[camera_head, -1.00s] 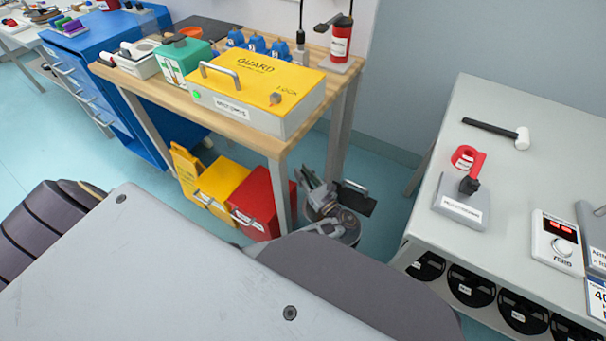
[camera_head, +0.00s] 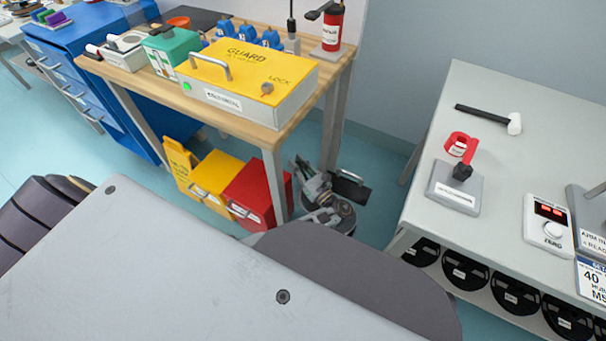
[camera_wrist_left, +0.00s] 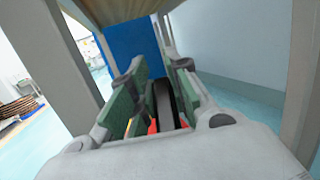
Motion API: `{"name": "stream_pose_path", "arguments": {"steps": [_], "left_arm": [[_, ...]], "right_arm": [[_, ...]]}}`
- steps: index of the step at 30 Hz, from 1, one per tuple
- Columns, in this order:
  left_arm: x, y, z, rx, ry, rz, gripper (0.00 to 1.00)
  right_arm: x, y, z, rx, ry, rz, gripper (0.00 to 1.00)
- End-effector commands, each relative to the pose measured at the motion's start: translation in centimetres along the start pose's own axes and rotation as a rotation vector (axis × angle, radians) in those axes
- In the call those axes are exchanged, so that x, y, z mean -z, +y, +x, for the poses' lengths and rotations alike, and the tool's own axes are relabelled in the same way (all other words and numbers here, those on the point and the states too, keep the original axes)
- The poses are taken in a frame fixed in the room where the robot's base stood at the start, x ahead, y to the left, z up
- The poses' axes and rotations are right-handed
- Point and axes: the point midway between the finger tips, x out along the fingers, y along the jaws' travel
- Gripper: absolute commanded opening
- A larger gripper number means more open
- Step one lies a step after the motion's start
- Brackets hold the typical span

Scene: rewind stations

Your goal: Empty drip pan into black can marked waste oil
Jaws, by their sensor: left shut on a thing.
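My left gripper (camera_head: 308,180) is low by the right front leg of the wooden bench, just right of the red container. Its green-padded fingers also show in the left wrist view (camera_wrist_left: 152,90), shut on a dark, narrow thing (camera_wrist_left: 165,105). This is probably the drip pan, but its full shape is hidden. A black, flat-sided thing with a grey handle (camera_head: 351,189) shows just right of the gripper; I cannot tell whether it is part of the pan or the can. A dark round shape lies below the gripper, mostly covered. No waste oil label is readable. My right gripper is not in view.
The wooden bench (camera_head: 130,84) carries a yellow guard box (camera_head: 250,68). Yellow (camera_head: 213,178) and red (camera_head: 258,192) containers stand under it. A grey table (camera_head: 480,100) with black reels beneath is at right. A floor gap lies between bench and table.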

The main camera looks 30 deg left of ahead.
Motion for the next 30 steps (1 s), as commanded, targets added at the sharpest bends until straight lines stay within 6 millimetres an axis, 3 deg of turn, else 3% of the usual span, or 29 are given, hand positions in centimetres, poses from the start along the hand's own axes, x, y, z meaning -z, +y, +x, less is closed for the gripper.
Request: {"name": "stream_pose_path", "arguments": {"steps": [30], "left_arm": [[-1.4, -0.1, -0.9, 0.000, -0.092, 0.000, 0.00]], "right_arm": [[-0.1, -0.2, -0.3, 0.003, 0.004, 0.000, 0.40]]}}
